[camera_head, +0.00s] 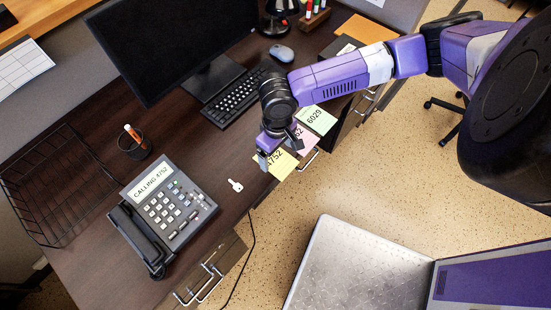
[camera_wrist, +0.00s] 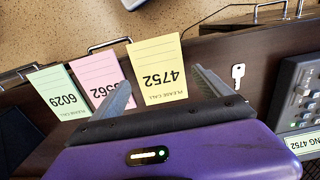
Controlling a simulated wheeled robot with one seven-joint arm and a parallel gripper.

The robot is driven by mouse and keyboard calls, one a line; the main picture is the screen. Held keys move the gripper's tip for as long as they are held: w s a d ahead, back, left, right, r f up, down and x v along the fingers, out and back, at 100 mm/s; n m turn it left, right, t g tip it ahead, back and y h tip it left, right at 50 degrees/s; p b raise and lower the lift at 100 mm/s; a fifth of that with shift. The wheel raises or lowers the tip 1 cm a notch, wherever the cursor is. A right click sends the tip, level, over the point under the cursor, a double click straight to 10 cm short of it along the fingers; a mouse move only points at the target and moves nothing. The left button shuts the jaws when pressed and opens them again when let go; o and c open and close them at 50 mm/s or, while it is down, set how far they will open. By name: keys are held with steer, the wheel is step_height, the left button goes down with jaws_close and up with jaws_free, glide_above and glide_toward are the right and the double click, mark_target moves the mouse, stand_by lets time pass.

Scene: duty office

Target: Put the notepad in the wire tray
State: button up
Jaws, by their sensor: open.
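Three paper pads lie in a row at the desk's front edge, partly overhanging it. The yellow notepad (camera_head: 283,164) reads 4752, and it also shows in the wrist view (camera_wrist: 158,68). Beside it are a pink pad (camera_head: 303,138), its number partly covered, and a green pad (camera_head: 317,120) reading 6029. My gripper (camera_head: 281,152) is open above the yellow pad. In the wrist view its fingers (camera_wrist: 164,85) appear on either side of that pad; I cannot tell if they touch it. The black wire tray (camera_head: 62,190) is at the desk's far left and looks empty.
A desk phone (camera_head: 165,208) displaying "CALLING 4752" stands between pads and tray. A key (camera_head: 235,185) lies near the edge. A pen cup (camera_head: 134,146), keyboard (camera_head: 238,97), monitor (camera_head: 170,45) and mouse (camera_head: 282,53) are on the desk. Drawer handles (camera_head: 200,284) project below.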

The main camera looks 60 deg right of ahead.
mark_target(277, 160)
steer(key=shift+f, duration=1.45)
steer(key=shift+c, duration=0.5)
steer(key=c, duration=1.2)
steer(key=shift+o, duration=0.2)
step_height(277, 160, up, 20)
steer(key=p, duration=0.1)
steer(key=shift+p, duration=0.3)
